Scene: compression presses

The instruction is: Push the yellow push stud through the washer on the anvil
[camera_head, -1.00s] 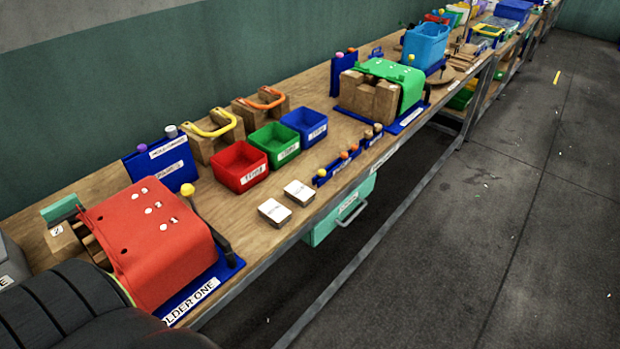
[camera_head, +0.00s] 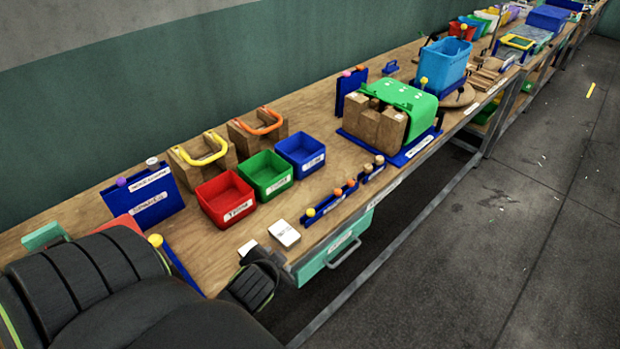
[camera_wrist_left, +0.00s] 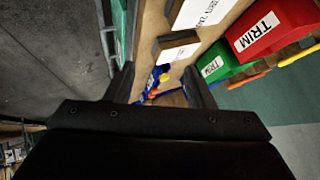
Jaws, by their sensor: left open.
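A yellow-headed stud (camera_head: 310,212) stands at the left end of a low blue rack (camera_head: 329,203) near the table's front edge, beside orange- and tan-headed ones. In the left wrist view small yellow and orange heads and the blue rack (camera_wrist_left: 158,76) show between my fingers, too small to tell apart. My left gripper (camera_head: 258,281) is at the front edge, to the left of the rack and apart from it. The wrist view shows its fingers (camera_wrist_left: 158,68) spread and empty. I cannot make out the washer or the anvil. My right gripper is not in view.
Red (camera_head: 224,199), green (camera_head: 265,174) and blue (camera_head: 300,155) bins stand behind the rack. White-topped blocks (camera_head: 284,233) lie near my left gripper. A green-covered press (camera_head: 405,98) stands farther along. A drawer (camera_head: 340,252) juts from the front. My arm hides most of the red press.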

